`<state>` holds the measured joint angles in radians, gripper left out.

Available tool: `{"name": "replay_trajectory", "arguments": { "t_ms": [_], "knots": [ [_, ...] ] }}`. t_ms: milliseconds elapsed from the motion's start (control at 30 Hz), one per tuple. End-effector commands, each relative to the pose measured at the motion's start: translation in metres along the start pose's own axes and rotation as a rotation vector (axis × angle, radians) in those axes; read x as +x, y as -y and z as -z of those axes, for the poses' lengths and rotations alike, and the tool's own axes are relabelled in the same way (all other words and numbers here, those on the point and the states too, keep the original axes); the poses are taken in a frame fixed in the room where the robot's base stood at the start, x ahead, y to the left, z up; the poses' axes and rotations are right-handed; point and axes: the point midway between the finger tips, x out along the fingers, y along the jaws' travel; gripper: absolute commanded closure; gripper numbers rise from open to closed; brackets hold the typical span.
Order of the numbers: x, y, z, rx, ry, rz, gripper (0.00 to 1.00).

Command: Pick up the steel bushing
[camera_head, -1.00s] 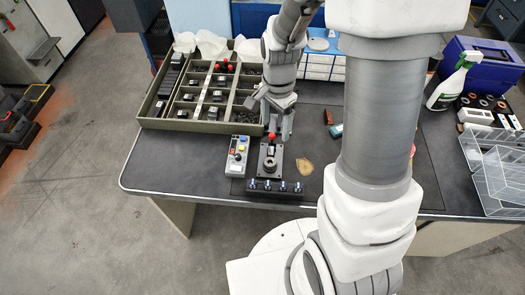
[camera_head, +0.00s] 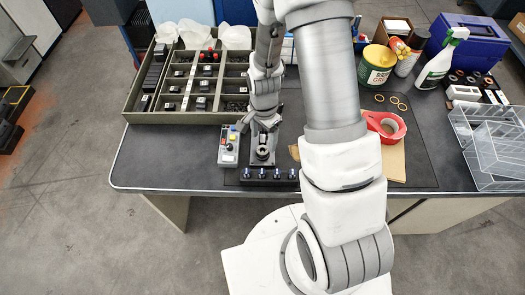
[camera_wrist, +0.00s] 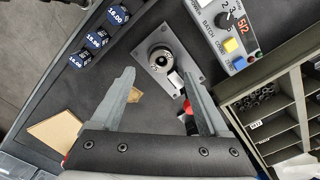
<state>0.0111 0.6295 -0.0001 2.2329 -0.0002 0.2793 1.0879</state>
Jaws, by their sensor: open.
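The steel bushing (camera_wrist: 160,57) appears to be the round metal ring with a dark bore on the grey fixture plate (camera_wrist: 182,43) in the wrist view. In the head view the ring (camera_head: 263,153) sits near the bench's front edge. My gripper (camera_wrist: 155,73) is open and empty, its two fingers spread apart. The ring shows beyond and between the fingertips, apart from both. In the head view my gripper (camera_head: 262,127) is just behind the ring, partly hidden by my arm. A red-knobbed part of the fixture shows beside the right finger in the wrist view.
A control box (camera_head: 229,145) stands left of the fixture. A strip with several blue-topped pieces (camera_head: 269,175) lies in front. A compartment tray (camera_head: 170,117) is behind left.

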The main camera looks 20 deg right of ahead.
Motion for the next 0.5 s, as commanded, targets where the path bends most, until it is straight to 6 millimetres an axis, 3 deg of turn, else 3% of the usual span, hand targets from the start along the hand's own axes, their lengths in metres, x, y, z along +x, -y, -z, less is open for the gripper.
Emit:
{"name": "replay_trajectory", "arguments": {
  "t_ms": [167,500],
  "knots": [
    [0.008,0.000,-0.001,0.000,0.001,-0.001,0.21],
    [0.048,0.002,-0.003,0.001,0.001,-0.002,0.21]
  ]
}}
